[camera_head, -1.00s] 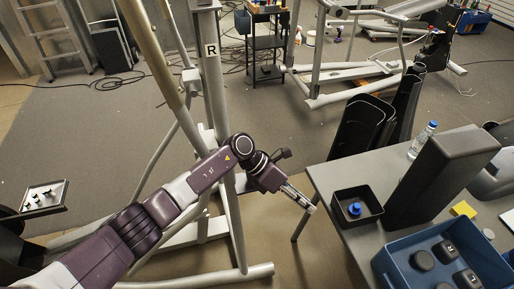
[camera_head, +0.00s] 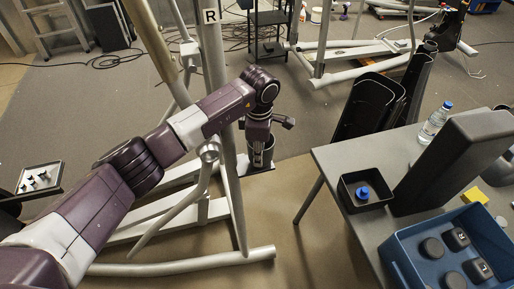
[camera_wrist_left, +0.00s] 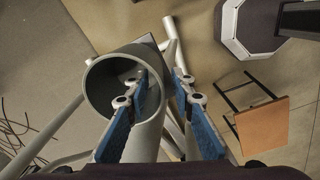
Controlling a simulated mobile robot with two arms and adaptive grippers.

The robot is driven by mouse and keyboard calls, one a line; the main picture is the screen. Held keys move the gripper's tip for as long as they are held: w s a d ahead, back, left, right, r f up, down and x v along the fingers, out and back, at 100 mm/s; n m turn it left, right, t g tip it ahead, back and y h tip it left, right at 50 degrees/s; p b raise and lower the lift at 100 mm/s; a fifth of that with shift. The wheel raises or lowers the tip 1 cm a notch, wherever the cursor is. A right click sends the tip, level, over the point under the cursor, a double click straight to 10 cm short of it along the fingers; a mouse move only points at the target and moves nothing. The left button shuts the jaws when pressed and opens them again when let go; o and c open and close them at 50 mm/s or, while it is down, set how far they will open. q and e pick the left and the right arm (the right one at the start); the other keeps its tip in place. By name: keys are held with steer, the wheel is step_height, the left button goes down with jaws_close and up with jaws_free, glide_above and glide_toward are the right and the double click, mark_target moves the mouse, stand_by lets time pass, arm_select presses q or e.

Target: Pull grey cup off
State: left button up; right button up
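The grey cup (camera_wrist_left: 148,136) shows large in the left wrist view as a round, hollow, light grey cylinder with its open, dark end toward the camera. My left gripper (camera_wrist_left: 158,98) has its two blue-padded fingers apart, with part of the cup between them. The left finger overlaps the cup's opening and the right finger is beside its outer wall. I cannot tell whether the pads touch it. In the head view my left gripper (camera_head: 261,160) points down beside the grey machine frame, and the cup is hard to make out there. My right gripper is not in view.
The grey machine frame (camera_head: 214,80), marked R, stands close to my left arm. A table (camera_head: 335,165) at the right holds a small black box (camera_head: 350,200), a blue crate (camera_head: 405,245) and a bottle (camera_head: 433,125). Floor between frame and table is clear.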

arm_select(q)
step_height(320, 180, down, 2)
steer(key=shift+w+f, duration=0.1)
steer(key=shift+f+b, duration=0.25)
steer(key=shift+b, duration=0.1)
steer(key=shift+c, duration=0.7)
jaws_close()
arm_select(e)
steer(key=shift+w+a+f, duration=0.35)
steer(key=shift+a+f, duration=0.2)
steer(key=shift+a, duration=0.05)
arm_select(q)
steer(key=shift+r, duration=0.1)
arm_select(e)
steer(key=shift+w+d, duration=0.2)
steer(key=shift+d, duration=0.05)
